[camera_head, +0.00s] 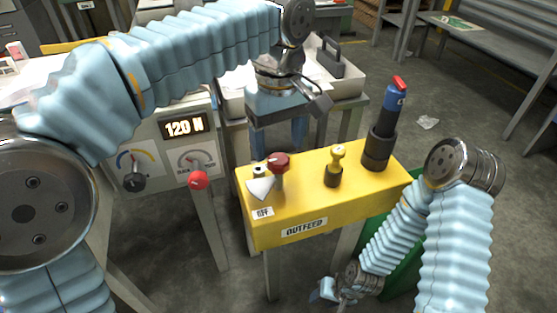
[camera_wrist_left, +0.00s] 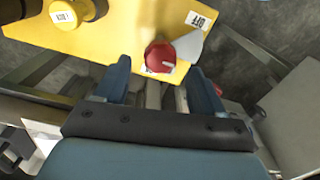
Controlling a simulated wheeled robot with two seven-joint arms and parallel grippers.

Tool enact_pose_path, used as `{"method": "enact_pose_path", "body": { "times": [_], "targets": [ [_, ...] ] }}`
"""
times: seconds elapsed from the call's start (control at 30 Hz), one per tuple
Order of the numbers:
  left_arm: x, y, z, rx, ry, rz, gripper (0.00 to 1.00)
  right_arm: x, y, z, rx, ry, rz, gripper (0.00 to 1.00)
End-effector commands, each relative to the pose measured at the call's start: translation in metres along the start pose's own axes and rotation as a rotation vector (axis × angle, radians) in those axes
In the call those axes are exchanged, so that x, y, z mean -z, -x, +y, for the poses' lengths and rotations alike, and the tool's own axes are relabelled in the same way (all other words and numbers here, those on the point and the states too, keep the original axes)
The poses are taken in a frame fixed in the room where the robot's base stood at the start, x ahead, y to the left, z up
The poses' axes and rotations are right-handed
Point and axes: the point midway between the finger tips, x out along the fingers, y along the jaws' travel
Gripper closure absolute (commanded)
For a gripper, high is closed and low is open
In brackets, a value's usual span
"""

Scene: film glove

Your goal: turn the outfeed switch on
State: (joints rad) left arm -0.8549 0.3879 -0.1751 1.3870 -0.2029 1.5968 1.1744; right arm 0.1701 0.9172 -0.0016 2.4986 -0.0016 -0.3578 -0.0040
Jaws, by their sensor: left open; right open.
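The yellow outfeed box (camera_head: 370,195) stands in the middle of the head view, with an "OUTFEED" label on its front. The outfeed switch, a red knob (camera_head: 278,163), stands at its left end beside a pale plate and a label reading "OFF" (camera_head: 262,213). The knob also shows in the left wrist view (camera_wrist_left: 160,56), just beyond and between my fingertips. My left gripper (camera_head: 280,138) is open and empty, its blue fingers pointing down behind the knob, apart from it as far as I can see. My right gripper (camera_head: 338,295) is low in front of the box, small and partly hidden.
A yellow knob (camera_head: 338,155) and a tall blue-and-black handle (camera_head: 384,125) with a red top stand on the same box. Left of it are a panel with a "120 N" display (camera_head: 184,127) and a red-ball lever (camera_head: 200,181). A pale tray (camera_head: 348,82) stands behind.

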Motion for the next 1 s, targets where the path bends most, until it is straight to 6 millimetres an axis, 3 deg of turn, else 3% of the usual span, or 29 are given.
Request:
{"method": "enact_pose_path", "body": {
  "times": [0.03, 0.2, 0.57, 0.93, 1.0],
  "targets": [
    [0.0, -0.012, -0.001, 0.002, 0.0, -0.001, 0.3, 0.0, -0.006, 0.002, 0.001, 0.0, -0.001, 0.57],
    [0.0, -0.03, 0.0, 0.0, -0.001, 0.0, 0.3, -0.001, -0.01, 0.003, 0.002, 0.0, -0.003, 0.57],
    [0.0, -0.035, 0.0, 0.0, -0.001, 0.0, 0.3, -0.001, -0.01, 0.002, 0.003, 0.001, -0.003, 0.57],
    [0.0, -0.035, 0.0, 0.0, -0.001, 0.0, 0.86, -0.001, -0.01, 0.002, 0.003, 0.001, -0.003, 0.57],
    [0.0, -0.035, 0.0, 0.0, -0.001, 0.0, 0.86, -0.001, -0.01, 0.002, 0.003, 0.001, -0.003, 0.57]
  ]
}}
